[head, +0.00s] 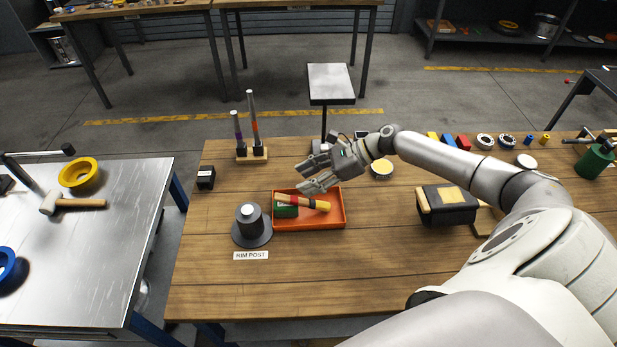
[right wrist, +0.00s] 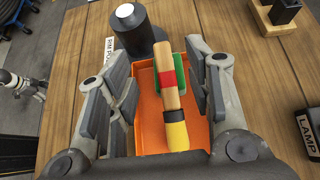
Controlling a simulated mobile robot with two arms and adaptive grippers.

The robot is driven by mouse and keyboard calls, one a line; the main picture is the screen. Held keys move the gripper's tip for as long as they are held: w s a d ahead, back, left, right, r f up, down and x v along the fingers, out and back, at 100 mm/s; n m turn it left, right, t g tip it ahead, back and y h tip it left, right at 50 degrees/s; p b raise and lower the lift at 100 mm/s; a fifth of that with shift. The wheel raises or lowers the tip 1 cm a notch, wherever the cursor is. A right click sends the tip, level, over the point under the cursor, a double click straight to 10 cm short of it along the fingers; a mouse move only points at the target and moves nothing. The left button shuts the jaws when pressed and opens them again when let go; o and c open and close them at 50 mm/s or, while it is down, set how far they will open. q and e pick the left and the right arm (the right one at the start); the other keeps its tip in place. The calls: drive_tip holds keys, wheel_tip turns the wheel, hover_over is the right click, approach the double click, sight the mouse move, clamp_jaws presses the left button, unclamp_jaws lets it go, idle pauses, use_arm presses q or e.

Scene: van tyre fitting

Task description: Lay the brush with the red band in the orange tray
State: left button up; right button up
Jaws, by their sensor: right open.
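The brush with the red band (head: 292,199) has a wooden handle and a yellow end. It lies inside the orange tray (head: 338,224), tilted across a green block (head: 287,211). In the right wrist view the brush (right wrist: 168,75) lies between my spread fingers, apart from both, over the tray (right wrist: 149,120). The green block (right wrist: 181,72) shows partly under it. My right gripper (head: 303,178) is open and empty just above and behind the tray. My left gripper is not in view.
A dark rim post (head: 250,228) stands just left of the tray. Behind it is a stand with two upright rods (head: 252,153). A black block-like item (head: 447,212) sits right of the tray under my arm. The front of the bench (head: 300,285) is clear.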

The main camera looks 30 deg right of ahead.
drive_tip(key=v, duration=1.1)
drive_tip(key=shift+s+d+r, duration=0.15)
drive_tip(key=shift+d+r, duration=0.05)
drive_tip(key=shift+d, duration=0.05)
idle(0.4)
